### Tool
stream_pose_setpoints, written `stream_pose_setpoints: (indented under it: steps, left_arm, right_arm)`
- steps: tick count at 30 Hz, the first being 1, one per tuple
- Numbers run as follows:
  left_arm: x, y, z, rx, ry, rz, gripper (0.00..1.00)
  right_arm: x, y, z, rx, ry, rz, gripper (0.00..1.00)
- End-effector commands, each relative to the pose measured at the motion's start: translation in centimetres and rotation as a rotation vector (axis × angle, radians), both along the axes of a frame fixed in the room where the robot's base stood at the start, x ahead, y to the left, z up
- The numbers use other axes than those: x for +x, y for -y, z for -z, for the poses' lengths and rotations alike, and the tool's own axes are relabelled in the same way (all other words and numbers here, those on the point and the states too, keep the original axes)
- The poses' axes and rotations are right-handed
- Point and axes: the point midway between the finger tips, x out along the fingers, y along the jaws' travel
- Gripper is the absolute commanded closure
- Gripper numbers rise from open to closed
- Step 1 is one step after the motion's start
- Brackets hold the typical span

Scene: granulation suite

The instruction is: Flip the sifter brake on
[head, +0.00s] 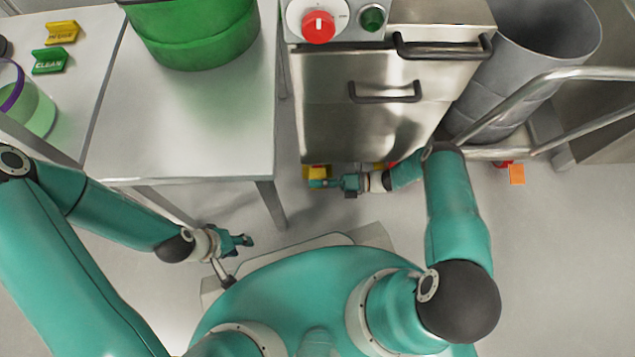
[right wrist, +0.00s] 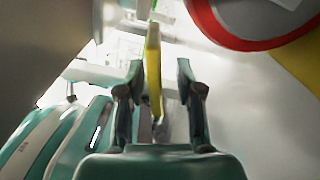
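A yellow part (head: 316,171) shows low at the front left foot of the steel cabinet (head: 350,120). I cannot tell for sure that it is the sifter brake. My right gripper (head: 318,183) is at floor level right in front of it. In the right wrist view, a narrow yellow bar (right wrist: 153,60) stands upright between the parted fingers of my right gripper (right wrist: 160,68). The fingers are apart, with a gap beside the bar. My left gripper (head: 243,240) hangs empty beside the table leg; its finger opening is too small to judge.
A steel table (head: 190,140) with a green tub (head: 200,40) stands left of the cabinet. A grey bin (head: 540,40) and a tubular rail (head: 570,80) are at the right. In the right wrist view, a red-rimmed round part (right wrist: 250,42) is close at upper right.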

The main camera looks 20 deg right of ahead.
Motion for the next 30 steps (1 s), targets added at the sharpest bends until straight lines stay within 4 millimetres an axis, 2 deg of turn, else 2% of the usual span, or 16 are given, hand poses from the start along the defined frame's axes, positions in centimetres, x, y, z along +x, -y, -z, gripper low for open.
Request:
stream_pose_setpoints:
  steps: [8, 15, 21, 30]
  left_arm:
    - [0.0, 0.0, -0.1, 0.0, 0.0, 0.0, 0.6]
    - [0.0, 0.0, -0.1, 0.0, 0.0, 0.0, 0.6]
    - [0.0, 0.0, -0.1, 0.0, 0.0, 0.0, 0.6]
    - [0.0, 0.0, 0.0, 0.0, 0.0, 0.0, 0.6]
  right_arm:
    - [-0.2, 0.9, -0.1, 0.002, 0.0, 0.002, 0.65]
    - [-1.2, 4.5, 0.0, -0.001, 0.001, 0.003, 0.65]
    - [-1.9, 6.7, 0.1, -0.001, 0.0, 0.001, 0.65]
    - [-2.1, 7.2, 0.1, 0.001, -0.001, 0.0, 0.65]
